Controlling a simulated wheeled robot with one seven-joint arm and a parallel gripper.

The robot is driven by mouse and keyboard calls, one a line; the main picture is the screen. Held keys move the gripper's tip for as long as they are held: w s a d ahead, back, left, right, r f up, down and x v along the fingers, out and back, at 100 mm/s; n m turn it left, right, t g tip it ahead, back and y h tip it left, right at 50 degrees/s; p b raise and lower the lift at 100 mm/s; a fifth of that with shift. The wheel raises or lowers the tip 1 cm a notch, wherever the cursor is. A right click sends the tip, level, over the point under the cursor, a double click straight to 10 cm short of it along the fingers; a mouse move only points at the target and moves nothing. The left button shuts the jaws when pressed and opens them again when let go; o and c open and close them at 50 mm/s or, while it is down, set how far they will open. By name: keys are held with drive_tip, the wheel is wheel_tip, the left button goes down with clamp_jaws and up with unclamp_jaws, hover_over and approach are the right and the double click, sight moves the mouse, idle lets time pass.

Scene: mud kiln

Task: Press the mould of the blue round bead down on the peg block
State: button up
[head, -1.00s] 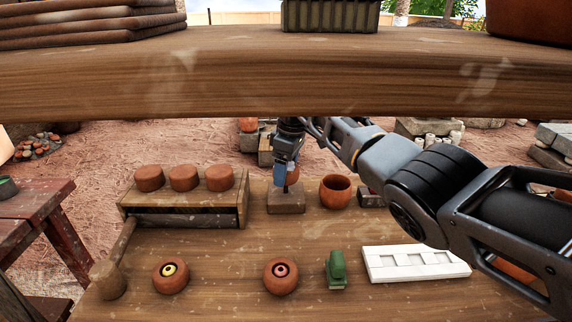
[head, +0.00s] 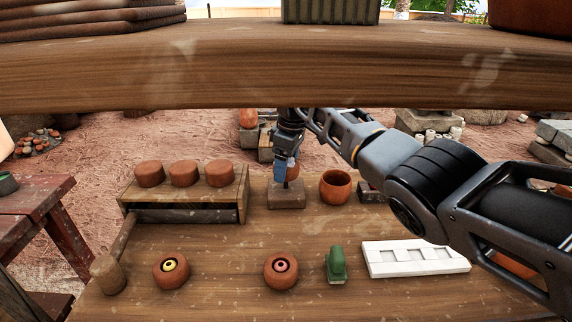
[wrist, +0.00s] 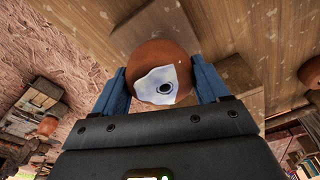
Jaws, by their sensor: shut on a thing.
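My gripper (wrist: 161,78) is shut on a round terracotta mould (wrist: 160,52), one blue finger on each side. The mould's face towards the wrist camera shows a pale blue-white patch around a dark hole (wrist: 165,88); I take this as the blue round bead's mould. In the head view my gripper (head: 287,174) points down over the small grey-brown peg block (head: 286,195), and a finger hides most of the mould. A thin dark upright, likely the peg, shows just under the finger. I cannot tell whether the mould touches the block.
A terracotta bowl (head: 335,187) stands close right of the block. A wooden stand (head: 190,197) with three clay discs is at left, beside a mallet (head: 108,275). In front are moulds with yellow (head: 171,272) and red (head: 281,270) centres, a green object (head: 336,264) and a white tray (head: 415,268).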

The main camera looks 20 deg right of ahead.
drive_tip(key=shift+s+f+b, duration=0.1)
drive_tip(key=shift+f+b, duration=0.6)
drive_tip(key=shift+f, duration=0.85)
idle(1.0)
drive_tip(key=o, duration=1.2)
drive_tip(key=shift+c, duration=0.2)
drive_tip(key=shift+o, duration=1.2)
drive_tip(key=shift+r, duration=0.1)
